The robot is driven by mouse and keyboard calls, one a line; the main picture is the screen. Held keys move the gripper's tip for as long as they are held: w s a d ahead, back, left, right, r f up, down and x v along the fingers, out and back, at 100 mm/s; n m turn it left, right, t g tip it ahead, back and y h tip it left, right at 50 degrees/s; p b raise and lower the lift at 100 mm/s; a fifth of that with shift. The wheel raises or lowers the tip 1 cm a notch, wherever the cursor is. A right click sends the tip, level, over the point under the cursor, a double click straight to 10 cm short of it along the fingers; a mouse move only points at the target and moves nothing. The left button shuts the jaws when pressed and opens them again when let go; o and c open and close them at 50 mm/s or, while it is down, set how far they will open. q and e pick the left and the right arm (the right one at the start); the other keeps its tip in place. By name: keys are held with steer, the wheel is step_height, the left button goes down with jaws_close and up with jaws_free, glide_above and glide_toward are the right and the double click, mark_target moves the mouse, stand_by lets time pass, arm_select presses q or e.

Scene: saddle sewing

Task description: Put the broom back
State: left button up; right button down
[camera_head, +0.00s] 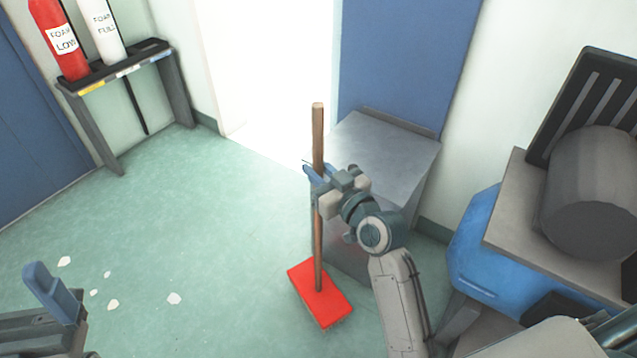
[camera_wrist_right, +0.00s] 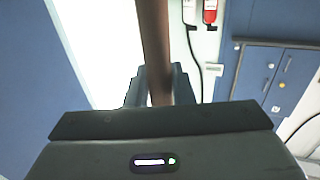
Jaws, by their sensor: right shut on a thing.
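The broom (camera_head: 318,240) has a brown wooden handle and a red head, and it stands nearly upright in the middle of the head view. Its red head is low, at or close to the green floor; I cannot tell whether it touches. My right gripper (camera_head: 316,180) is shut on the handle at mid-height. In the right wrist view the handle (camera_wrist_right: 154,45) runs up between the two fingers (camera_wrist_right: 158,85). My left gripper (camera_head: 50,295) is at the lower left of the head view, away from the broom; its fingers are only partly in view.
A grey metal cabinet (camera_head: 385,150) stands just behind my right gripper. A narrow rack (camera_head: 125,68) with a red bottle (camera_head: 55,38) and a white bottle (camera_head: 101,30) is at the upper left. Pale scraps (camera_head: 174,298) lie on the floor. A blue bench unit (camera_head: 475,245) is at right.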

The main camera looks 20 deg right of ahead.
steer(key=shift+f+b, duration=0.8)
steer(key=shift+f, duration=0.95)
steer(key=c, duration=1.3)
jaws_free()
steer(key=shift+o, duration=0.2)
